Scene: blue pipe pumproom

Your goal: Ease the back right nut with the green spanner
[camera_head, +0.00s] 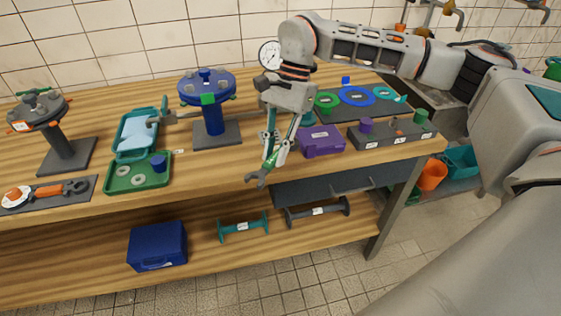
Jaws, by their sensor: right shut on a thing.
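The green spanner (271,160) hangs in my right gripper (278,141), its grey open jaw (257,179) pointing down and left, in front of the bench's front edge. My right gripper is shut on its handle. A blue round flange (207,87) stands on a post with a dark base, left of the gripper. Small nuts or bolts sit around its rim and a green block is on its front; which one is the back right nut is too small to tell. The spanner is apart from the flange. My left gripper is not in view.
A grey open-jawed tool (166,117) extends left of the blue post. A grey flange stand (62,140), green tray (139,178), purple box (321,141) and dark block with coloured pegs (390,133) stand on the bench. A blue case (157,246) is on the lower shelf.

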